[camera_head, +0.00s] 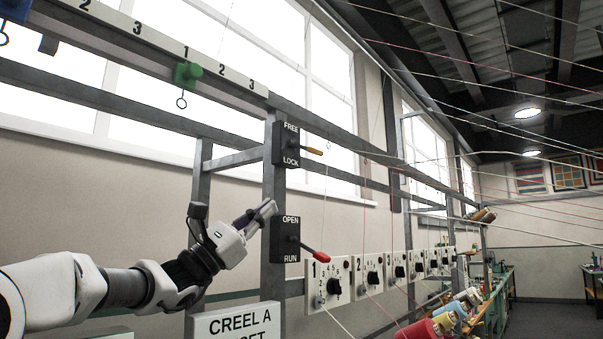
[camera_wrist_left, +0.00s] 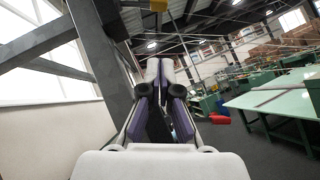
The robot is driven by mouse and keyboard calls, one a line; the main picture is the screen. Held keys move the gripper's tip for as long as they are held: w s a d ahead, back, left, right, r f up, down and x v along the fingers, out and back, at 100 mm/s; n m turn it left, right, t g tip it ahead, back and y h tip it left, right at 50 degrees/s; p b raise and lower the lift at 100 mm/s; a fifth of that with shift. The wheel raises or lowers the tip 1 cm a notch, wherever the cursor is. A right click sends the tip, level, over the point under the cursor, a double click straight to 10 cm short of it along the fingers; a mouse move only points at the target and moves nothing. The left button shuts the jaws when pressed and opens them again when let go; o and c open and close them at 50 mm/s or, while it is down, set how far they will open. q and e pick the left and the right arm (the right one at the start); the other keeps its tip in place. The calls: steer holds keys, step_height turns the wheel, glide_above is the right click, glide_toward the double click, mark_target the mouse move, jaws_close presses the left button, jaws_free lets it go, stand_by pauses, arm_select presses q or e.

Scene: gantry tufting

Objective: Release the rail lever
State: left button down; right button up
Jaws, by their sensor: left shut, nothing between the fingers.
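The rail lever is a yellow-brown handle (camera_head: 312,151) on a black box (camera_head: 286,145) marked FREE above and LOCK below. It sticks out to the right, roughly level, between the two words. In the left wrist view a yellow handle end (camera_wrist_left: 158,5) shows at the top edge, beside a black box (camera_wrist_left: 112,18). My left gripper (camera_head: 268,209) is shut and empty, below the FREE/LOCK box and in front of the grey post, apart from the handle. Its closed fingers show in the left wrist view (camera_wrist_left: 166,72). My right gripper is not in view.
A second black box (camera_head: 284,240) marked OPEN and RUN sits lower on the post, with a red-tipped lever (camera_head: 320,256). Numbered dial panels (camera_head: 328,284) run to the right. A CREEL A sign (camera_head: 236,323) stands below. Threads cross the space at right.

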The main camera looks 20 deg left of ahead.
mark_target(305, 149)
arm_select(q)
steer(key=s+r+p+x, duration=0.1)
steer(key=s+p+x, duration=0.1)
steer(key=p+x, duration=0.8)
steer(key=x, duration=0.3)
steer(key=shift+r, duration=0.2)
steer(key=shift+w+a, duration=0.1)
